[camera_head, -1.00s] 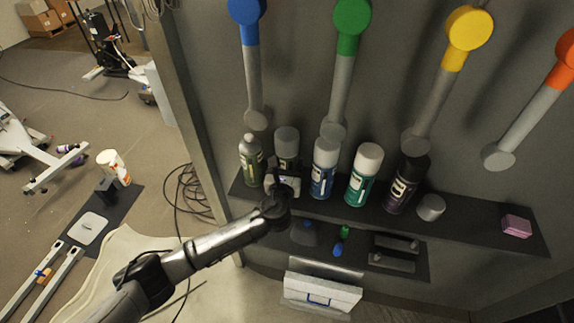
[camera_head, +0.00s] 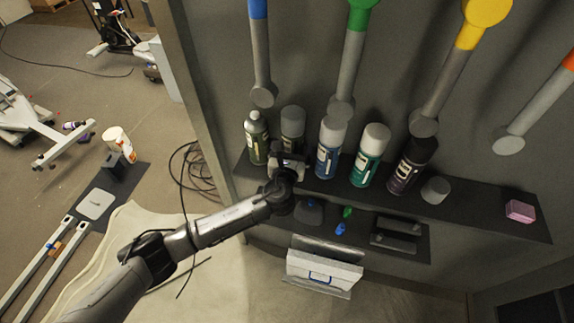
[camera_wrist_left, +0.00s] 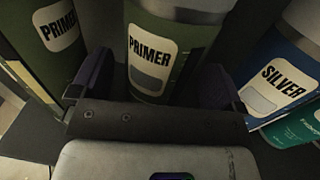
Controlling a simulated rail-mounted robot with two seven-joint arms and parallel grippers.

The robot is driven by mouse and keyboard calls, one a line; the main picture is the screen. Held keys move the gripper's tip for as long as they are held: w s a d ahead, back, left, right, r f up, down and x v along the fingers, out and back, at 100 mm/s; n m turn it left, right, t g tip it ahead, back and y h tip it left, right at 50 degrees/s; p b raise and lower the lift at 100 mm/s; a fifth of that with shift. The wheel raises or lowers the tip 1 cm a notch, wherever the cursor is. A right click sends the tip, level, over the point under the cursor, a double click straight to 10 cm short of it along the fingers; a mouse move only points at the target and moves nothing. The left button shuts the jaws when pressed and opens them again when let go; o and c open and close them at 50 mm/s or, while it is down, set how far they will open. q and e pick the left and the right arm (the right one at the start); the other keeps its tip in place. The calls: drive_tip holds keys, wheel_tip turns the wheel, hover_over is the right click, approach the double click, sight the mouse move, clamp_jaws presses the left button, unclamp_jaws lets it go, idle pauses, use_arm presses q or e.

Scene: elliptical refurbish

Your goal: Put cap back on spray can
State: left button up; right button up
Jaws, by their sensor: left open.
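In the head view, a green spray can (camera_head: 256,142) with a bare, narrow top stands at the left end of the shelf row. A second green can (camera_head: 292,122) with a grey cap stands beside it, partly hidden by my left gripper (camera_head: 288,163). A loose grey cap (camera_head: 435,190) sits on the shelf right of the cans. In the left wrist view, my left gripper (camera_wrist_left: 150,82) is open, with a finger on each side of the capped can (camera_wrist_left: 165,50) labelled PRIMER. The bare-topped can (camera_wrist_left: 50,45) is to its left. Contact cannot be told. My right gripper is out of view.
Blue (camera_head: 329,150), teal (camera_head: 369,160) and dark purple (camera_head: 408,170) cans stand close by on the dark shelf (camera_head: 475,208). A pink block (camera_head: 520,211) lies at the shelf's right. Coloured-topped grey bars hang above. A lower shelf holds small items.

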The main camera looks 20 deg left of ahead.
use_arm(q)
drive_tip(key=s+d, duration=0.2)
drive_tip(key=s, duration=0.8)
drive_tip(key=shift+f, duration=0.1)
drive_tip(key=s+a+f+n+g+h, duration=0.1)
drive_tip(key=s+f+n+g, duration=0.4)
drive_tip(key=s+n, duration=0.4)
drive_tip(key=s+f+n+g, duration=0.4)
drive_tip(key=s+f+n, duration=0.3)
drive_tip(key=s+n, duration=0.25)
drive_tip(key=s+a+f+n+g+h, duration=0.1)
drive_tip(key=s+n+g, duration=0.1)
drive_tip(key=s+n, duration=0.4)
drive_tip(key=s+a+f+n+g+h, duration=0.1)
drive_tip(key=s+a+f+n+g, duration=0.1)
drive_tip(key=s+n, duration=0.5)
drive_tip(key=s+g, duration=0.1)
drive_tip(key=s, duration=0.2)
drive_tip(key=shift+s+h, duration=0.25)
drive_tip(key=shift+h, duration=0.05)
